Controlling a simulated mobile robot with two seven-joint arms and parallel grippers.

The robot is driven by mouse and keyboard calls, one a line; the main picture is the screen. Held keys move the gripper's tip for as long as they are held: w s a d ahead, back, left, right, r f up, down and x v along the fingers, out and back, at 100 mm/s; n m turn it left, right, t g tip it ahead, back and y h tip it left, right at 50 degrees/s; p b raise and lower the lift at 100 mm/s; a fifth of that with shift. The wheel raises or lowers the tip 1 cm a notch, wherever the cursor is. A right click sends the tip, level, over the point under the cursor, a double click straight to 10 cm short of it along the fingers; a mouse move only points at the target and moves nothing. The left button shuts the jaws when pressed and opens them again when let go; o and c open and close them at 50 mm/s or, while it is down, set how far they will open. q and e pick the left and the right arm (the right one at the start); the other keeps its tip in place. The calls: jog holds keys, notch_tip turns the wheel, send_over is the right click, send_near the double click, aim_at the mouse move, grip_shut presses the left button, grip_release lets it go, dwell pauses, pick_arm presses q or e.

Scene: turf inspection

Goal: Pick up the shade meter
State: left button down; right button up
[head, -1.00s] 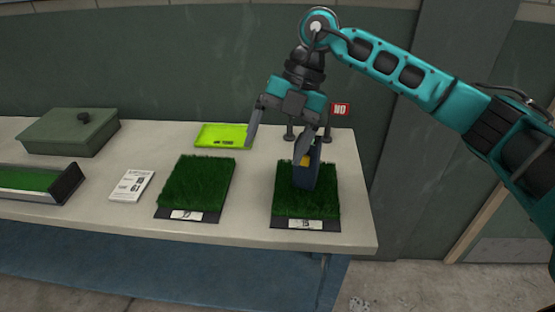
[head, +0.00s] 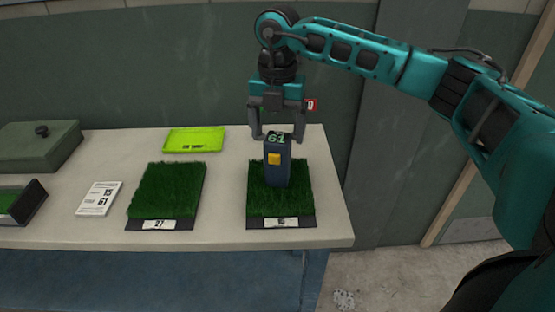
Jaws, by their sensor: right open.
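The shade meter (head: 278,166) is a dark blue-grey upright block with a yellow button on its front and a display on top that reads 61. It stands on the right turf sample (head: 303,200), a square of green grass on a dark tray with a white label. My right gripper (head: 277,136) is open, pointing down, with its fingers at the top of the meter, one at either side. I cannot tell whether the fingers touch it. My left gripper is out of view.
Another turf sample (head: 168,192) labelled 27 lies to the left. Beside it is a white card (head: 99,198) with printed numbers. A lime-green tray (head: 194,140) lies behind, a green lidded box (head: 38,146) at far left. A small red sign (head: 311,104) stands behind the gripper.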

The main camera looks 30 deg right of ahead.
aim_at(278, 137)
notch_tip(278, 137, down, 5)
jog(key=shift+r, duration=0.15)
jog(key=shift+r, duration=0.1)
jog(key=c, duration=1.3)
